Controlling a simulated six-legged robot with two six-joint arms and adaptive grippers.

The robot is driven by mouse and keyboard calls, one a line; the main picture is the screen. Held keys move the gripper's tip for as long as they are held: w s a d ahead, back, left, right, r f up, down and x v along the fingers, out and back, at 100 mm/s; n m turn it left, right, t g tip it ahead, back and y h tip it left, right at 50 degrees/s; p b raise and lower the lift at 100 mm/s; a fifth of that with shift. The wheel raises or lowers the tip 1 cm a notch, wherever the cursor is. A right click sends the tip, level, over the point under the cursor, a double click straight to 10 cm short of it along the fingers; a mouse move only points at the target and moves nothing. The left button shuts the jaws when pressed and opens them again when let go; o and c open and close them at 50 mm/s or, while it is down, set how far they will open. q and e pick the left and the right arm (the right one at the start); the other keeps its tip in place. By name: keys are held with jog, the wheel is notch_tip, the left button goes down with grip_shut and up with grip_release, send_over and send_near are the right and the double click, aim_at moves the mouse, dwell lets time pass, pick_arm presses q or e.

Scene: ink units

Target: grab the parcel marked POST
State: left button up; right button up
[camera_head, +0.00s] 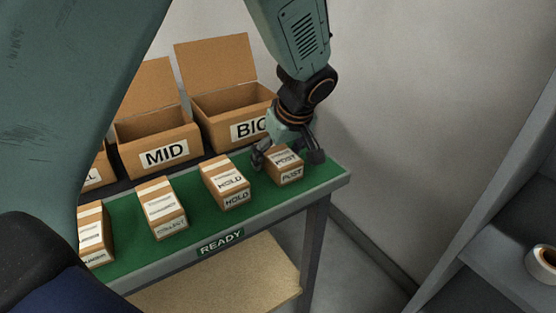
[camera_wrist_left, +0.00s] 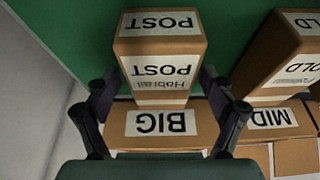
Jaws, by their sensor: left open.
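The parcel marked POST (camera_head: 286,167) is a small brown box with white labels, standing at the right end of the green table top. My left gripper (camera_head: 288,158) is over it from above, with a finger on either side of the box. In the left wrist view the POST parcel (camera_wrist_left: 160,62) stands between the open fingers (camera_wrist_left: 162,108), with a gap visible at the sides. I cannot tell whether a finger touches it. My right gripper is not in view.
The HOLD parcel (camera_head: 227,183) stands just left of POST, with other parcels further left. Open boxes marked MID (camera_head: 160,148) and BIG (camera_head: 230,115) stand behind. The table's right edge (camera_head: 345,178) is close to POST. A tape roll (camera_head: 543,262) lies on a grey shelf at right.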

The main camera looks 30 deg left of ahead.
pick_arm(q)
jog(key=shift+s, duration=0.15)
jog(key=shift+f, duration=0.15)
jog(key=c, duration=1.4)
